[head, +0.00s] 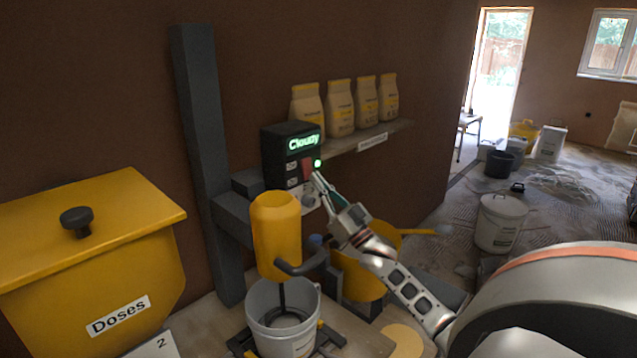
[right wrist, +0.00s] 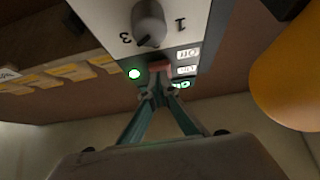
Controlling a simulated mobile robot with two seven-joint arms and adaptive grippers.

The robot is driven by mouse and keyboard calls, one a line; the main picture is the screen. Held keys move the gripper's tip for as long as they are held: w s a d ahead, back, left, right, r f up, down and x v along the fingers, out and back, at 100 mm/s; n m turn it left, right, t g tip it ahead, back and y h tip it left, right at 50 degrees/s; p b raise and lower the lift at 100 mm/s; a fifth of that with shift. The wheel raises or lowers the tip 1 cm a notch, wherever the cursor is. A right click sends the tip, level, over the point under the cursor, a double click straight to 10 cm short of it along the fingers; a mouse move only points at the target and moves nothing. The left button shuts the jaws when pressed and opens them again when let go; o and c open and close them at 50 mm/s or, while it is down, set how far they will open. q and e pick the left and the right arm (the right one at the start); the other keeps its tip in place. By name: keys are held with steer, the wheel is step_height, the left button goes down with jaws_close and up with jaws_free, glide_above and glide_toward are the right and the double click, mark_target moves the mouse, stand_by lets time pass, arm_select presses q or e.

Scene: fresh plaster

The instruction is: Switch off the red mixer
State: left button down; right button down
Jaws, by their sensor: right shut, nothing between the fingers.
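The mixer (head: 276,236) in the head view is yellow, not red. Its shaft reaches down into a white bucket (head: 302,340). A dark control box (head: 277,152) stands behind it, with a lit display (head: 303,143) reading "Cloudy", a red switch (head: 307,171) and a lit green lamp (head: 318,163). My right gripper (head: 317,178) is shut and empty, right at the front of the box. In the right wrist view its fingertips (right wrist: 160,92) are at the red switch (right wrist: 160,67) and partly cover it; contact is unclear. A dial knob (right wrist: 149,22) and the green lamp (right wrist: 134,73) are beside it.
A shelf (head: 345,145) with several paper bags (head: 340,108) runs right of the box. A yellow "Doses" bin (head: 90,260) stands at left. A yellow tub (head: 360,275) is behind my right arm. Buckets (head: 500,222) stand on the floor at right.

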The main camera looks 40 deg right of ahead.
arm_select(q)
steer(key=shift+f+b, duration=0.35)
arm_select(e)
steer(key=shift+w+f, duration=0.25)
steer(key=shift+w, duration=0.2)
arm_select(q)
steer(key=shift+s, duration=0.1)
steer(key=shift+r, duration=0.1)
arm_select(e)
steer(key=v, duration=1.2)
steer(key=shift+s+f, duration=0.1)
